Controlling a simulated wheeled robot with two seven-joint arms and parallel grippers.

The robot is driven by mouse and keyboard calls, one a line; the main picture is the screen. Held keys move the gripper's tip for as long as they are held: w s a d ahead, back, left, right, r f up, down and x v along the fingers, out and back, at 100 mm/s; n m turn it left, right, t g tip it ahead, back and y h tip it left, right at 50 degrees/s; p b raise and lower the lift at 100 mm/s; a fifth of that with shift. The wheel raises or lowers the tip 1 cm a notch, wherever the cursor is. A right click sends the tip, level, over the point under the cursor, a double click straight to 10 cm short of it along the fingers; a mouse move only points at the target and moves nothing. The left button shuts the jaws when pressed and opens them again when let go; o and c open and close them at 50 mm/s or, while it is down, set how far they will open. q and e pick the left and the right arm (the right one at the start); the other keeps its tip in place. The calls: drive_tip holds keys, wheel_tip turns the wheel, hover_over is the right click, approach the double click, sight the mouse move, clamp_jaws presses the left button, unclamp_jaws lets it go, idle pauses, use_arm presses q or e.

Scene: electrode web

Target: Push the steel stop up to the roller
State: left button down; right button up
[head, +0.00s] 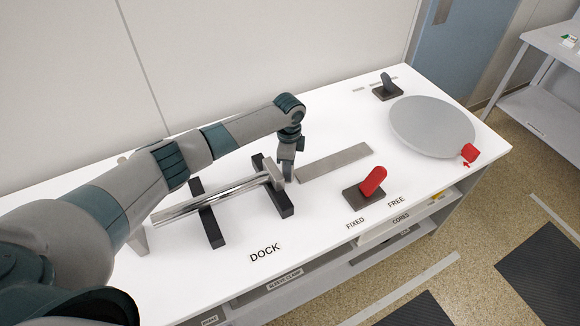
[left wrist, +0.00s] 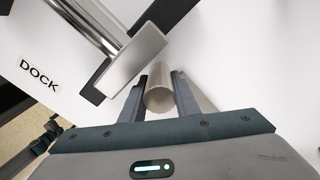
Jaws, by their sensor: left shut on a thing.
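The chrome roller (head: 215,200) lies across two dark supports on the white table; it also shows in the left wrist view (left wrist: 88,20). The steel stop, an upright plate (head: 273,174), stands at the roller's right end. In the left wrist view the plate (left wrist: 137,58) looks right up against the roller's end, but I cannot tell if they touch. My left gripper (head: 288,174) is just right of the plate, pointing down. Its fingers (left wrist: 160,98) are shut on a grey round post (left wrist: 160,99). Whether the post joins the plate is hidden. My right gripper is out of view.
A flat grey strip (head: 335,163) runs right from the gripper. A red lever (head: 372,182) stands near FIXED and FREE labels. A grey disc (head: 432,127) with a red tab (head: 468,152) and a dark lever (head: 388,87) are farther right. The front middle is clear.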

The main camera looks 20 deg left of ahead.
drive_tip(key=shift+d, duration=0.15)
use_arm(q)
drive_tip(key=c, duration=1.6)
unclamp_jaws()
drive_tip(key=shift+c, duration=0.2)
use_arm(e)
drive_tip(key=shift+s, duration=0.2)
use_arm(q)
drive_tip(key=shift+r, duration=0.1)
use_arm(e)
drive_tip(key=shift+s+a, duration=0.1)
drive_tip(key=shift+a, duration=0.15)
use_arm(q)
drive_tip(key=shift+r, duration=0.35)
wheel_tip(320, 180, up, 17)
drive_tip(key=b, duration=0.4)
drive_tip(key=shift+f, duration=0.2)
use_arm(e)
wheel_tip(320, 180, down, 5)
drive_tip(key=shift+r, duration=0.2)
use_arm(q)
drive_tip(key=shift+c, duration=0.2)
